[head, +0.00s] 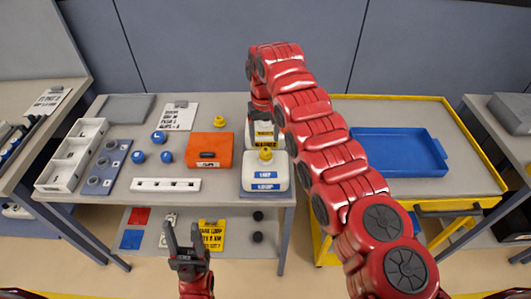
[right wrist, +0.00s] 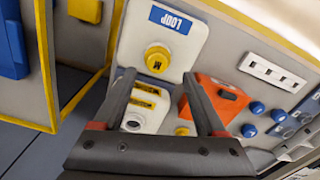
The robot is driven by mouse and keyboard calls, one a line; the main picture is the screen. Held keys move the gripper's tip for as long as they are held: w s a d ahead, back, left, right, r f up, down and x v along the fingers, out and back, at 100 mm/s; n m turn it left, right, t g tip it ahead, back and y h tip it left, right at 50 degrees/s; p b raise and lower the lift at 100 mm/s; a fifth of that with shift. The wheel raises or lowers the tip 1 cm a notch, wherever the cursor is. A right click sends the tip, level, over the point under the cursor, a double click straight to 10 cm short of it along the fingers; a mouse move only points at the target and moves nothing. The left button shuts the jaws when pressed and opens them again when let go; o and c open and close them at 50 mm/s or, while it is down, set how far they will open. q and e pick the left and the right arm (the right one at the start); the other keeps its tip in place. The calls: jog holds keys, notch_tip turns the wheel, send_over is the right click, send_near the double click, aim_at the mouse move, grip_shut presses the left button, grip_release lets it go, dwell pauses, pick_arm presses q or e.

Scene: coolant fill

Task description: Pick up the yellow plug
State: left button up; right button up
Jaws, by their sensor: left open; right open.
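A small yellow plug (head: 220,122) lies on the table behind the orange box; it also shows in the right wrist view (right wrist: 182,130). Another yellow knob-like piece (head: 266,154) sits on top of the white LOOP container (head: 265,180); the right wrist view shows it (right wrist: 157,60) just beyond the fingertips. My right gripper (head: 266,118) is open and empty over the containers, its fingers apart from both yellow pieces. My left gripper (head: 182,229) is open and empty, low in front of the table.
A second white container (head: 256,138) with a yellow label stands behind the LOOP one, partly hidden by my right gripper. An orange box (head: 210,149), white slotted strip (head: 165,184) and blue knobs stand left. A blue tray (head: 395,150) is on the yellow-edged cart.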

aim_at(266, 149)
jog(key=shift+f, duration=0.2)
jog(key=f+p, duration=0.1)
jog(key=f, duration=0.1)
jog(key=f+p, duration=0.1)
jog(key=shift+d+f+p, duration=0.2)
jog(key=shift+f+p, duration=0.1)
jog(key=shift+f, duration=0.1)
jog(key=shift+w+f, duration=0.1)
jog(key=shift+f, duration=0.35)
grip_shut()
